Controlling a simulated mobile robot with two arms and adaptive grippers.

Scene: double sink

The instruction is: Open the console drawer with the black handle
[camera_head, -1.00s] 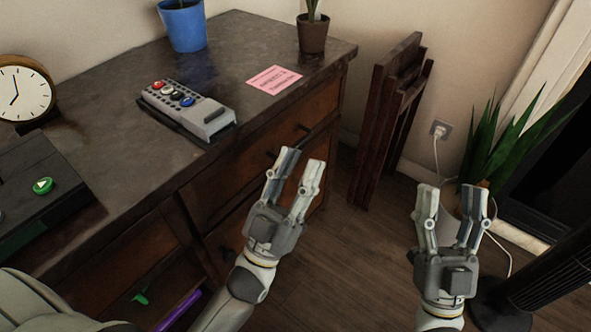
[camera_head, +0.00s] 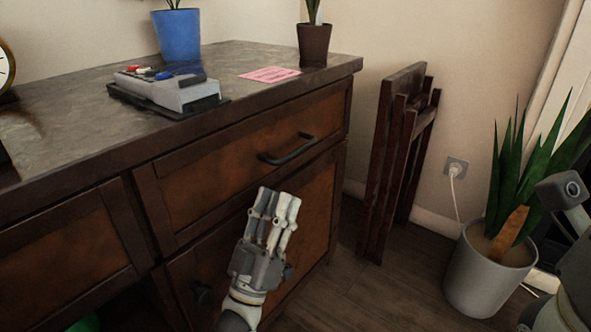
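The console drawer (camera_head: 215,180) has a brown wooden front and sits flush in the console under the top. Its black bar handle (camera_head: 287,153) is on the right part of the front, with nothing on it. My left gripper (camera_head: 277,192) is in front of the console, below the handle in the picture and apart from it. Its fingers point up and overlap from this angle, so I cannot tell how far apart they are. Nothing shows between them. My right gripper is out of view; only part of my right arm shows at the right edge.
On the console top (camera_head: 60,125) are a grey device with coloured buttons (camera_head: 170,88), a pink note (camera_head: 270,75) and blue (camera_head: 178,35) and brown (camera_head: 314,45) pots. A folded wooden rack (camera_head: 390,170) leans right of the console. A potted plant (camera_head: 490,270) stands farther right.

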